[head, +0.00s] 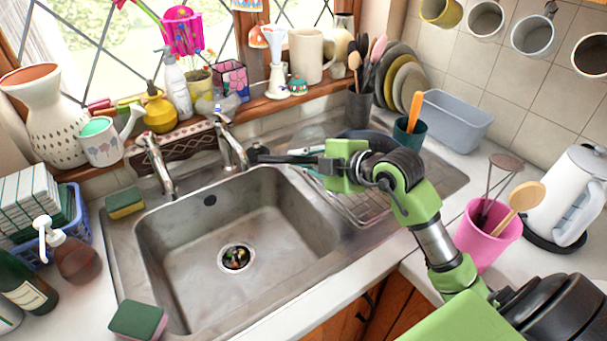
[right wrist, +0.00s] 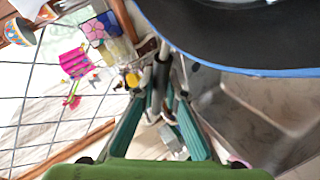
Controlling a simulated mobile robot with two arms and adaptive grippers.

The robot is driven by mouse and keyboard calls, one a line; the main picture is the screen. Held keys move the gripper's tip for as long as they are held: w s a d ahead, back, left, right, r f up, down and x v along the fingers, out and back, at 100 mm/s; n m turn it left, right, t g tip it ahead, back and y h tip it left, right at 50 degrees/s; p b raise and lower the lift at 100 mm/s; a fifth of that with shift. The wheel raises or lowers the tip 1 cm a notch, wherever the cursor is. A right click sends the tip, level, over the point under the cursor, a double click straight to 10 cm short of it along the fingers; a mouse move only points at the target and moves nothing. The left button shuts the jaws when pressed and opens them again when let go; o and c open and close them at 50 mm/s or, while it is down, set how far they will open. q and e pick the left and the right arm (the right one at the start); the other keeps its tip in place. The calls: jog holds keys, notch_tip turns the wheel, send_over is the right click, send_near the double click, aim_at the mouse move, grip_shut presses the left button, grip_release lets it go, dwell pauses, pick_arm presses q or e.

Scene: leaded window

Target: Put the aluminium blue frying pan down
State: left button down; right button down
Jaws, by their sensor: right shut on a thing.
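The blue frying pan (head: 372,134) shows in the head view as a dark blue curve behind my right gripper, over the drainer side of the sink. Most of it is hidden by the gripper and wrist. In the right wrist view the pan (right wrist: 235,35) fills the upper right, dark with a bright blue rim. My right gripper (head: 268,157) is shut on the pan; in the right wrist view its fingers (right wrist: 158,100) close around what looks like the grey-black handle. I cannot tell whether the pan touches the drainer. My left gripper is not in view.
The metal sink basin (head: 275,215) is empty, with debris in its drain. Two taps (head: 232,145) stand behind it. A drainer (head: 362,207) lies right of the basin. Plates (head: 402,75), a teal pot (head: 408,138), a grey tub (head: 455,118) and a pink pot (head: 485,235) stand nearby.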

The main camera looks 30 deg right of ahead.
jog(key=w+d+f, duration=0.1)
jog(key=f, duration=0.1)
jog(key=w+d+f, duration=0.1)
jog(key=f, duration=0.2)
jog(key=w+d+f+p, duration=0.1)
jog(key=f, duration=0.1)
jog(key=shift+w+f, duration=0.2)
jog(key=shift+f, duration=0.55)
jog(key=c, duration=2.2)
grip_release()
jog(key=shift+a+f, duration=0.1)
jog(key=shift+f, duration=0.1)
jog(key=shift+o, duration=0.6)
